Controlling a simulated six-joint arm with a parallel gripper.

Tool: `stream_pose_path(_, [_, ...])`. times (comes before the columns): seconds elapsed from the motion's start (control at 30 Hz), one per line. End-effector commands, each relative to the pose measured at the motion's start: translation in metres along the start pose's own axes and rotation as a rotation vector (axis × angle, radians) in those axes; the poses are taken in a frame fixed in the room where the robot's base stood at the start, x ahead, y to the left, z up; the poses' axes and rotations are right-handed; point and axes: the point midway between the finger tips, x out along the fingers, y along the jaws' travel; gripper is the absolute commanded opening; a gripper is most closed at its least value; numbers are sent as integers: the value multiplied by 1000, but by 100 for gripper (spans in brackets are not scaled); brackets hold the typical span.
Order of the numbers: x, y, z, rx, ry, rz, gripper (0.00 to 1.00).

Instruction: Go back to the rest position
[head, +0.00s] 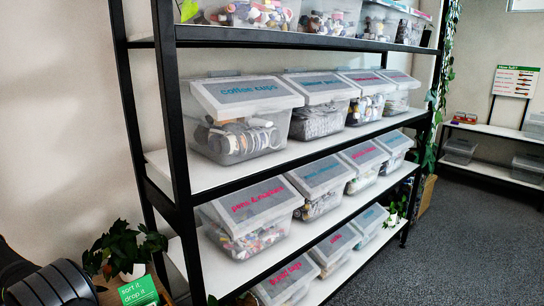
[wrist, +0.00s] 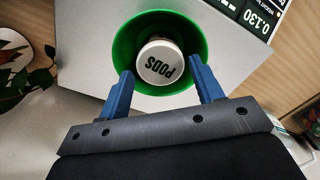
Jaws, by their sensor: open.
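In the wrist view my gripper (wrist: 161,67) is open, with its two blue fingers spread apart. A white-topped container marked PODS (wrist: 160,63) sits inside a green bowl (wrist: 124,47), between and beyond the fingertips. The fingers overlap the near rim of the bowl in the picture; I cannot tell if they touch it. The bowl stands on a light grey scale (wrist: 85,60) with a dark display (wrist: 262,18) reading 0.130. I cannot make out my gripper in the head view.
A black-framed shelf (head: 173,110) holds lidded clear bins, including coffee cups (head: 240,140) and pens & markers (head: 250,240). A potted plant (head: 125,245) and a green sign (head: 138,291) stand at lower left. Open grey floor (head: 460,240) lies right. A plant (wrist: 40,75) is left in the wrist view.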

Motion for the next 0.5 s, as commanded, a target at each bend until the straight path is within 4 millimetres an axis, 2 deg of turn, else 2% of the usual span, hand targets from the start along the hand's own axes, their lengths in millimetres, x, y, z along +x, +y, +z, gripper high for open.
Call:
stream_pose_path(0.23, [37,0,1,0,-4,-1,60])
stream_pose_path(0.5, [-22,0,-1,0,3,1,60])
